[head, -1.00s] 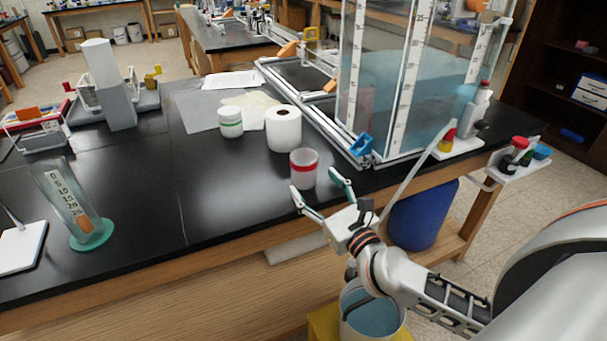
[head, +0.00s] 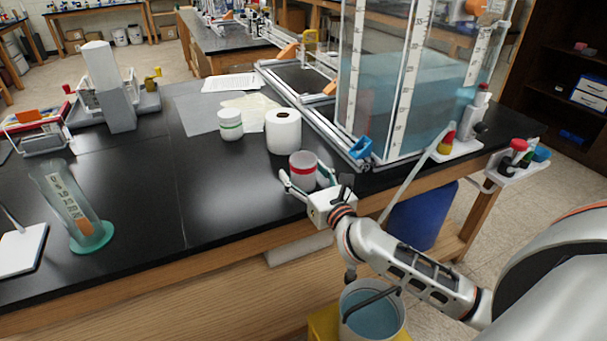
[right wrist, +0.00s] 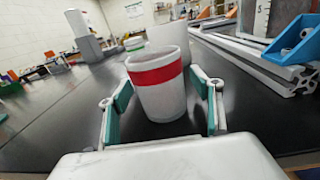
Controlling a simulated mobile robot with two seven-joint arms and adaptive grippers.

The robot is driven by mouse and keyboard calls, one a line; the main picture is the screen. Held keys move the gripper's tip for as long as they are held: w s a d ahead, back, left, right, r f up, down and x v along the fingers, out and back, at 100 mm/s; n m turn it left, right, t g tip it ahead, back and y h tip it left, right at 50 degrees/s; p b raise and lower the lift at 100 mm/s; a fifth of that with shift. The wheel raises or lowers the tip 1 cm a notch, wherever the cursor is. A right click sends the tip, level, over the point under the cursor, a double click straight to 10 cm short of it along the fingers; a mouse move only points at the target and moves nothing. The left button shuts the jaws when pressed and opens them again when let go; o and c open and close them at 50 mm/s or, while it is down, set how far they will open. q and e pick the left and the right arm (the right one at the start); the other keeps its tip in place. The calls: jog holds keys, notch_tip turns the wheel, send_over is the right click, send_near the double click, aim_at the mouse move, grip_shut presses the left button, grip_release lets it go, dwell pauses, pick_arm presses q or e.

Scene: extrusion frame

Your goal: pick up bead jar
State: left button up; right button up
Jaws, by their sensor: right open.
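The bead jar, a white cup-like jar with a red band (head: 302,170), stands upright on the black bench near its front edge. It fills the middle of the right wrist view (right wrist: 158,85). My right gripper (head: 306,183) is open, with one finger on each side of the jar. In the right wrist view its green-padded fingers (right wrist: 163,108) show dark gaps beside the jar's lower part, so they look apart from it. My left gripper is not in view.
A white paper roll (head: 283,131) stands just behind the jar, and a white jar with a green band (head: 230,124) stands left of it.

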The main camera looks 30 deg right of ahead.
jog(key=shift+c, duration=0.9)
jog(key=c, duration=1.1)
jog(key=shift+r, duration=0.1)
